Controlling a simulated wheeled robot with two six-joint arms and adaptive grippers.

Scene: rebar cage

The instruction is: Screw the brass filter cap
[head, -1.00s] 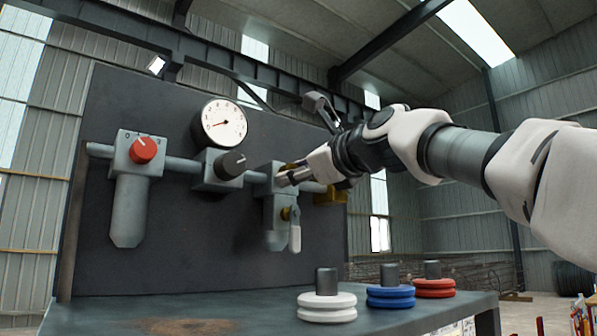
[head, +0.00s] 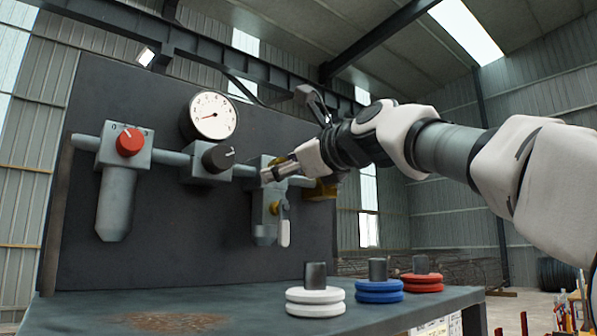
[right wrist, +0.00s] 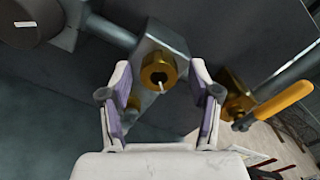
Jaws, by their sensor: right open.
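A brass cap-like hex piece (right wrist: 160,70) with a dark hole and a thin pale pin sits on the grey block (right wrist: 165,42) in the right wrist view. My right gripper (right wrist: 160,82) is open, with one fingertip on each side of this piece; contact cannot be told. In the head view my right gripper (head: 270,173) is at the rightmost pipe unit (head: 258,205), hiding much of its top. Only a little brass (head: 279,160) shows behind the fingers. My left gripper is not in view.
A brass valve (right wrist: 236,92) with a yellow handle (right wrist: 282,102) is close right of my fingers. A red knob (head: 130,142), black knob (head: 218,157) and gauge (head: 213,115) are left. White (head: 315,303), blue (head: 378,291) and red (head: 421,284) ring stacks stand on the bench.

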